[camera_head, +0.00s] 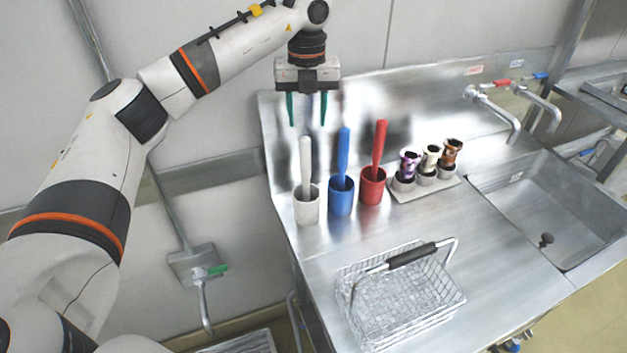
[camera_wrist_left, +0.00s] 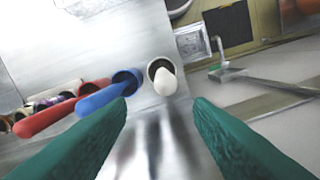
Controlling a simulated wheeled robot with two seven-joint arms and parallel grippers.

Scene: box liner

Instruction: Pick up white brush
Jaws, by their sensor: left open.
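The white brush (camera_head: 306,165) stands upright with its lower end in a white cup (camera_head: 307,207) on the steel counter. In the left wrist view the end of the white brush (camera_wrist_left: 165,82) shows between and beyond the fingers. My left gripper (camera_head: 307,108) has green fingers spread apart, empty, above the white brush's top. It also shows in the left wrist view (camera_wrist_left: 160,118) with both fingers apart. My right gripper is not in view.
A blue brush (camera_head: 343,155) in a blue cup and a red brush (camera_head: 379,148) in a red cup stand right of the white one. Further right are a tray (camera_head: 424,190) with small cups and a sink (camera_head: 545,205). A wire basket (camera_head: 400,295) sits in front.

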